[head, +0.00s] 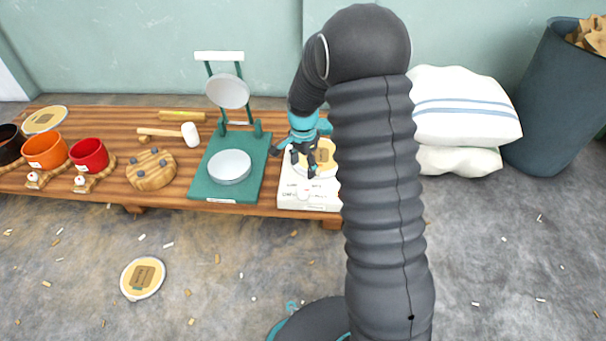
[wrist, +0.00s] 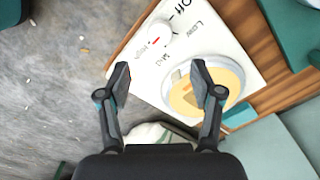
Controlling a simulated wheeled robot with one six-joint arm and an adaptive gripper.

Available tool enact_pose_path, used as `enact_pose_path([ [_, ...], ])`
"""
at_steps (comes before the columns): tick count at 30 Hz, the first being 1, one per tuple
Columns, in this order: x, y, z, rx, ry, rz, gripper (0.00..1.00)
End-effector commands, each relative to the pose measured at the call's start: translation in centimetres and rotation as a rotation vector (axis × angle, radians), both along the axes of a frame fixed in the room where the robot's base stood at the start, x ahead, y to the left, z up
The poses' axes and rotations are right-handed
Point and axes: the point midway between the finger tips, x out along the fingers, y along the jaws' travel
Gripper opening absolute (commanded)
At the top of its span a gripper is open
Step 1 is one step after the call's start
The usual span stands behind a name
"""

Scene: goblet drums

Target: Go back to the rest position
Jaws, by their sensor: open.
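My gripper (head: 306,162) hangs over the right end of the low wooden bench, with its fingers pointing down. In the wrist view its two fingers (wrist: 160,80) are apart with nothing between them. Below them is a white panel (head: 292,197) with a white knob (wrist: 159,32) and the printed words Off, Low, Mid and High. A round cream and yellow disc (wrist: 184,101) with a brown mark lies on the panel, partly behind the right finger. My arm hides the panel's right side in the head view.
A green press stand (head: 256,184) with pale round plates stands left of the panel. A mallet (head: 188,133), a round wooden block (head: 152,171), and red (head: 88,155) and orange (head: 44,151) cups are further left. White sacks (head: 465,110) and a dark bin (head: 548,112) stand right. A disc (head: 143,279) lies on the floor.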

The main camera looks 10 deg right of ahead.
Motion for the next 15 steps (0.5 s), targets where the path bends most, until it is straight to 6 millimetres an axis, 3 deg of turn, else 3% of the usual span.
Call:
enact_pose_path([
  [15, 0.0, 0.0, 0.78, 0.0, 0.0, 0.0, 0.65],
])
